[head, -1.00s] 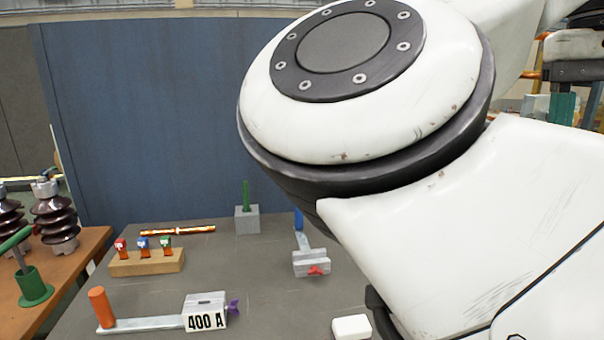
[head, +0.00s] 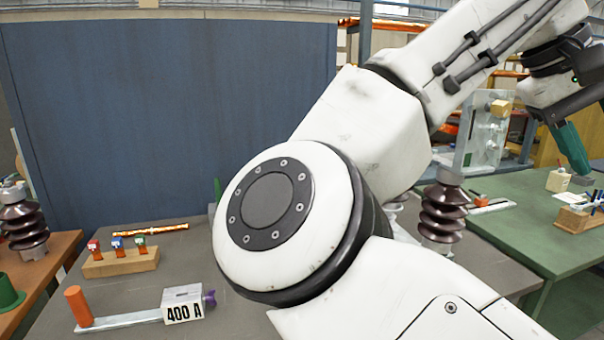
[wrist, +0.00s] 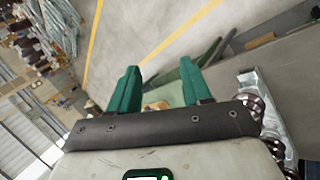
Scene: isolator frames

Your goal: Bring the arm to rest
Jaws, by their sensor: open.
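My gripper's green fingers (wrist: 158,92) stand apart in the wrist view with nothing between them. In the head view my gripper (head: 572,148) hangs at the far right, above the green table, and its fingers overlap there. My white arm fills the middle and right of the head view and hides part of the grey table behind it.
The grey table (head: 60,312) bears a wooden block (head: 120,262) with coloured pieces and a 400 A block (head: 183,303) with an orange-handled bar. A green table (head: 520,235) at right holds a small wooden rack (head: 580,218). A brown insulator (head: 443,212) stands between.

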